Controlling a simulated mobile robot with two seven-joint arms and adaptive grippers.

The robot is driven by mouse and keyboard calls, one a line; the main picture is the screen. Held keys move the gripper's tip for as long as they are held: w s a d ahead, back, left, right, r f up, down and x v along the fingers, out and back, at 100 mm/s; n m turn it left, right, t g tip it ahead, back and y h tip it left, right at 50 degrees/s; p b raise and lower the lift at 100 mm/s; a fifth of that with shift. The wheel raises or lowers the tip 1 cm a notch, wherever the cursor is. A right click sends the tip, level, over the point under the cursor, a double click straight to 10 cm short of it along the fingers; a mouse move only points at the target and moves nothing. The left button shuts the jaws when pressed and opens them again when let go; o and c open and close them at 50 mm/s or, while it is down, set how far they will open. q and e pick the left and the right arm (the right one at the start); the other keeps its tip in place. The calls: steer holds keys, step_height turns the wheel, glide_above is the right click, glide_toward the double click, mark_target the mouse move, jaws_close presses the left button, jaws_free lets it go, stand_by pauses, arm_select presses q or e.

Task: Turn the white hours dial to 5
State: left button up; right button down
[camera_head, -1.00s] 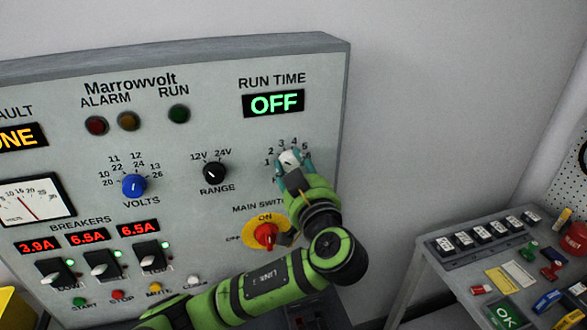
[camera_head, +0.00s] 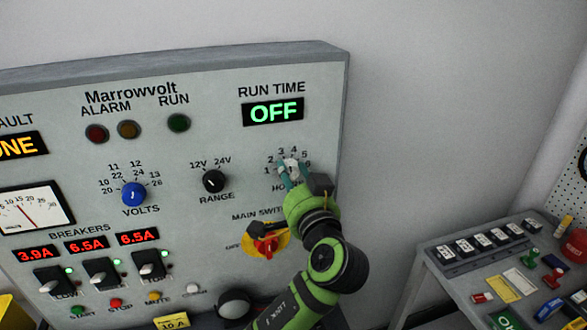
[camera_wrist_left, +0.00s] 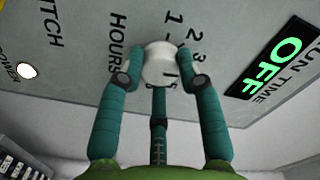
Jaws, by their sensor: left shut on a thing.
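The white hours dial (camera_head: 289,166) is on the panel's right side, below the green OFF display (camera_head: 273,110). My left gripper (camera_head: 291,173) is shut on it, with the green arm reaching up from below. The fingers and the hand hide part of the scale, so I cannot tell exactly which number the mark faces. My right gripper is not in view.
The red main switch (camera_head: 266,246) on its yellow plate is just below, close to my arm. The black range knob (camera_head: 214,181) and blue volts knob (camera_head: 133,194) are to the left. A grey bench (camera_head: 434,262) with loose parts stands at right.

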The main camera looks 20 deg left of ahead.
arm_select(q)
steer(key=m+p, duration=0.2)
steer(key=m, duration=0.1)
steer(key=shift+f, duration=0.15)
steer(key=m+p, duration=0.1)
steer(key=m, duration=0.1)
steer(key=shift+m, duration=0.3)
steer(key=m, duration=0.2)
steer(key=shift+f+m, duration=0.1)
steer(key=shift+m, duration=2.1)
steer(key=o, duration=1.2)
steer(key=shift+a+r, duration=0.15)
steer(key=shift+r, duration=0.05)
steer(key=shift+c, duration=0.2)
